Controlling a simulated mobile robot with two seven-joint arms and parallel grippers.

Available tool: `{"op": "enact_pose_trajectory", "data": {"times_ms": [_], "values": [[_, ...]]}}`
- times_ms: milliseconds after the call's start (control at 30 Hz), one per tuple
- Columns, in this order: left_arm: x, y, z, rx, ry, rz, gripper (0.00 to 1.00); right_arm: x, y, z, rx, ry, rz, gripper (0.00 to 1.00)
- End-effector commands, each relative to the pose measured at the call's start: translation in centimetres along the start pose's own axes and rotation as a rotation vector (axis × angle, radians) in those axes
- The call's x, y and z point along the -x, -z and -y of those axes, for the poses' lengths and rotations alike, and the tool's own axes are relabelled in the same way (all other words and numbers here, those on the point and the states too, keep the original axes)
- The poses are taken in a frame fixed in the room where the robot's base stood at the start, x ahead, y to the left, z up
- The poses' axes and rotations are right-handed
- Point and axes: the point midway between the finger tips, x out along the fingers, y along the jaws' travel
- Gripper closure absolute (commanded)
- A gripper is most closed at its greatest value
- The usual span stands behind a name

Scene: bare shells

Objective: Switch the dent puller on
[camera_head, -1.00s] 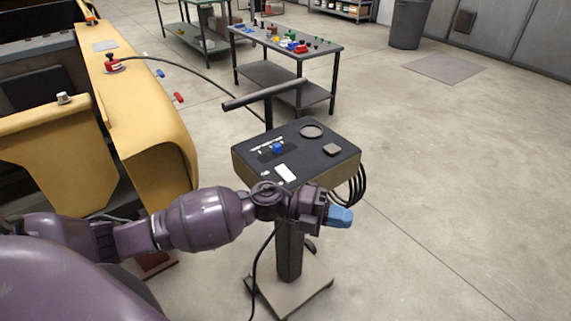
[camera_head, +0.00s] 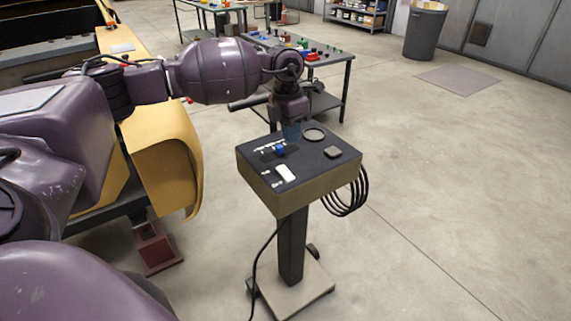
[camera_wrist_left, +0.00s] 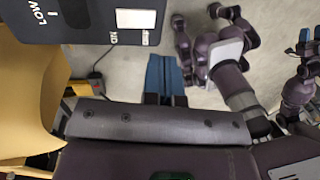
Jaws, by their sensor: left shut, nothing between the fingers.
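The dent puller (camera_head: 292,205) is a box with a dark top panel on a grey post and base. Its panel carries a blue knob (camera_head: 280,149), a round ring, a dark square pad and a white rectangular switch (camera_head: 285,172). My left gripper (camera_head: 291,133) has blue fingers, shut and empty, pointing down by the panel's far part; contact is not clear. In the left wrist view, the shut fingers (camera_wrist_left: 166,76) show beside the panel edge, with the white switch (camera_wrist_left: 136,19) to their upper left. Blue tips of what appears my right gripper (camera_wrist_left: 310,36) show at the right edge.
A yellow car body panel (camera_head: 165,155) stands left of the dent puller. A work table (camera_head: 320,68) with small coloured items is behind it. A bin (camera_head: 425,32) stands at the back. Cables hang at the puller's right side. The floor to the right is clear.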

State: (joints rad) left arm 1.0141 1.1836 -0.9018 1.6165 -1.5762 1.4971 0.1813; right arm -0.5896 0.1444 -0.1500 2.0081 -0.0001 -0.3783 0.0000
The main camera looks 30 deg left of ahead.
Motion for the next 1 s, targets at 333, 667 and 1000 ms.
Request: {"op": "enact_pose_trajectory", "data": {"times_ms": [333,667,1000], "values": [[3.7,0.7,-3.3,0.034,-0.149,-0.042,1.00,0.1,-0.2,0.0,0.000,0.000,0.003,0.46],[3.7,0.7,-3.2,0.033,-0.147,-0.040,1.00,0.1,-0.1,0.0,0.000,0.000,0.001,0.46],[4.2,0.6,-2.1,0.031,-0.147,-0.038,1.00,0.4,1.0,-0.1,0.000,-0.001,-0.011,0.46]]}}
